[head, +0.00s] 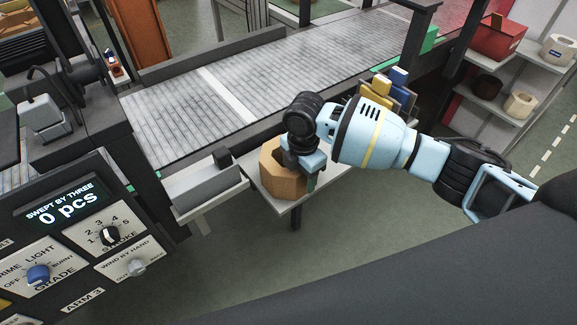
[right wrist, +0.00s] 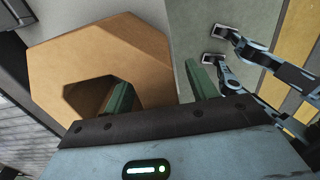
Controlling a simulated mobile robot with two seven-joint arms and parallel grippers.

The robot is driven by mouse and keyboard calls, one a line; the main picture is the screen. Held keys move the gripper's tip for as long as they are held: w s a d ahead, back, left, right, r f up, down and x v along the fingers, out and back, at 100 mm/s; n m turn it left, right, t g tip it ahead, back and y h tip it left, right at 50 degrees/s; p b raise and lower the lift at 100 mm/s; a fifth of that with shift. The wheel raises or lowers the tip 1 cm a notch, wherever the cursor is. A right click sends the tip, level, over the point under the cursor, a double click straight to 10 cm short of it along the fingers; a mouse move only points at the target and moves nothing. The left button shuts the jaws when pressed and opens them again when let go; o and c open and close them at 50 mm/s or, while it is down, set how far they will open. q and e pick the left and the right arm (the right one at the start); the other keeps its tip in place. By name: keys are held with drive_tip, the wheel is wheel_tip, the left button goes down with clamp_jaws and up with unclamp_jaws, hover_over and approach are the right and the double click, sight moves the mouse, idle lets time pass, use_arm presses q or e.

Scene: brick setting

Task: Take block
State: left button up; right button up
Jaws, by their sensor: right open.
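The block (head: 273,172) is a tan, many-sided piece standing on a small pale table beside the conveyor. In the right wrist view the block (right wrist: 100,48) shows a dark angular hollow (right wrist: 92,98). My right gripper (head: 299,172) is at the block's right side in the head view, partly covering it. In the right wrist view the right gripper (right wrist: 159,78) is open. One green finger overlaps the hollow and the other stands beyond the block's right edge. How deep the fingers reach is unclear. My left gripper does not show.
The pale table (head: 325,181) has bare room right of the block. A grey conveyor (head: 190,117) runs behind it. A grey chute (head: 207,187) and a control panel (head: 75,235) are at left. Blue and yellow items (head: 389,84) stand behind my right arm; a shelf holds a red bin (head: 497,40).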

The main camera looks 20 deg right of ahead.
drive_tip(key=shift+f, duration=0.9)
clamp_jaws()
drive_tip(key=shift+w+r, duration=0.15)
drive_tip(key=shift+r, duration=0.05)
